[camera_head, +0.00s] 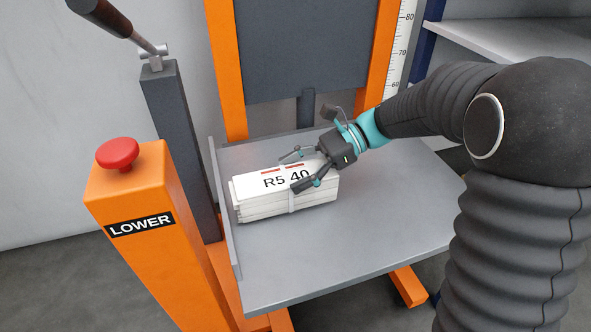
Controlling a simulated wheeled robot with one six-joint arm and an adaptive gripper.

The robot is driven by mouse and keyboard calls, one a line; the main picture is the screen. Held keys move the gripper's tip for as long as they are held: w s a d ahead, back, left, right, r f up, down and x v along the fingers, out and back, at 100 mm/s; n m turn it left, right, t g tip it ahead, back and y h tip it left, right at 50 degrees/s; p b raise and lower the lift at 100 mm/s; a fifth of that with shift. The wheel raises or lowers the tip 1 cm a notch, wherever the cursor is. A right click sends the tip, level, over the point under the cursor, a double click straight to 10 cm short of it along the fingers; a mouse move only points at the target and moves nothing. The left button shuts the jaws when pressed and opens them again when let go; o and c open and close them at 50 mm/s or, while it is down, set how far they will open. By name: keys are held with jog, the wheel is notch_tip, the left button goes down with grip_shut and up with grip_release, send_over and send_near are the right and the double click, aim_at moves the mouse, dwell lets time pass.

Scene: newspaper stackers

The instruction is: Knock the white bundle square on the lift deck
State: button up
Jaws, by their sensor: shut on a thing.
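The white bundle (262,204) lies on the grey lift deck (365,241), toward its left side. It is a stack of white sheets with a band, and its top label reads "R5 40" with red marks. Its layers look uneven at the left end, close to the deck's raised left lip (226,211). Whether it touches the lip is hard to tell. My gripper (294,171) comes in from the right, with its fingers over the bundle's right part, one toward the back and one toward the front. It is shut on the bundle.
An orange post with a red button (117,153) and a "LOWER" label stands at left front. Behind it is a dark post with a lever (118,24). The orange lift mast (227,70) and scale (399,48) stand behind the deck. The deck's front and right are clear.

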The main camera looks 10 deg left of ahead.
jog(key=shift+s+a+p, duration=0.2)
jog(key=shift+s+a, duration=0.15)
jog(key=shift+a, duration=0.2)
jog(key=shift+s+a+p, duration=0.2)
jog(key=shift+s+a, duration=0.1)
jog(key=shift+a, duration=0.2)
dwell(0.6)
jog(key=shift+a+r+p, duration=0.1)
jog(key=shift+p, duration=0.35)
dwell(1.6)
jog(key=shift+d, duration=0.2)
jog(key=shift+w+d+p, duration=0.45)
jog(key=shift+d+p, duration=0.05)
jog(key=shift+d, duration=0.2)
jog(key=shift+w+d+p, duration=0.45)
jog(key=shift+d+p, duration=0.05)
jog(key=shift+d, duration=0.2)
jog(key=shift+r+p, duration=3)
jog(key=shift+p, duration=0.2)
